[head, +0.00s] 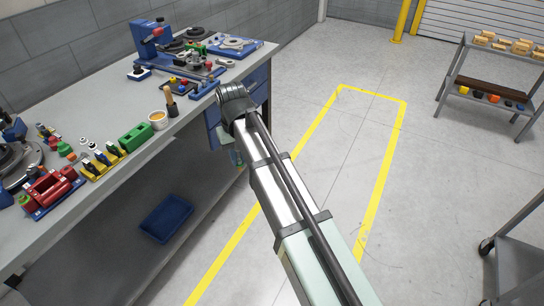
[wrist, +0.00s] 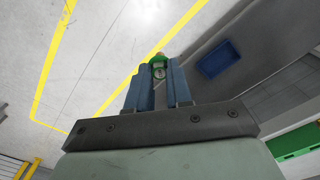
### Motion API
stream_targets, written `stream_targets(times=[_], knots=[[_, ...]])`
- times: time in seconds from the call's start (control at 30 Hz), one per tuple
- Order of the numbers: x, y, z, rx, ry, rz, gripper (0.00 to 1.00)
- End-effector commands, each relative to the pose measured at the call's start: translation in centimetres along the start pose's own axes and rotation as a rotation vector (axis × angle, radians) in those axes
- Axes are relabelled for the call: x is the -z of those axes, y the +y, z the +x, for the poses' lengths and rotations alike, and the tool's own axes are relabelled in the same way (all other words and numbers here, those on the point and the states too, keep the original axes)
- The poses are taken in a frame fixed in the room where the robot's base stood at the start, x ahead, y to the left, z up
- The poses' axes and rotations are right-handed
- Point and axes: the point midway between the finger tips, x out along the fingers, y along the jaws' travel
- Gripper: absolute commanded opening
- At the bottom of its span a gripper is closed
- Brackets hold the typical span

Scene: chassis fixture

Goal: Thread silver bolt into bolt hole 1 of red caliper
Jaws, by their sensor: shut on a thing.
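In the wrist view my gripper (wrist: 158,92) has its two blue fingers closed on a small green thing (wrist: 157,59) with an orange tip and a round silver-grey face. I cannot tell if this is the silver bolt. In the head view my gripper is mostly hidden by my arm, off the bench's right edge above the floor. A red block on a blue base, which looks like the red caliper (head: 50,187), sits at the bench's left front. Its bolt holes are too small to make out. My gripper is well to its right.
A blue bin (head: 166,218) is below. Open floor lies right of the bench.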

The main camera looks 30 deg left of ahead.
Motion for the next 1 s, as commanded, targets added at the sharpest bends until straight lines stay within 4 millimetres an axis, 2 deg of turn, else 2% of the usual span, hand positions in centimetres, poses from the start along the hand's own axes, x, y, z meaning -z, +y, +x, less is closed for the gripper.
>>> stream_targets(times=[0.03, 0.4, 1.0], knots=[[0.9, -1.9, -0.3, 0.0, 0.0, -0.027, 0.0], [4.3, -15.4, -2.2, 0.0, 0.0, -0.203, 0.0], [7.3, -38.8, -6.5, 0.0, 0.0, -0.429, 0.0]])
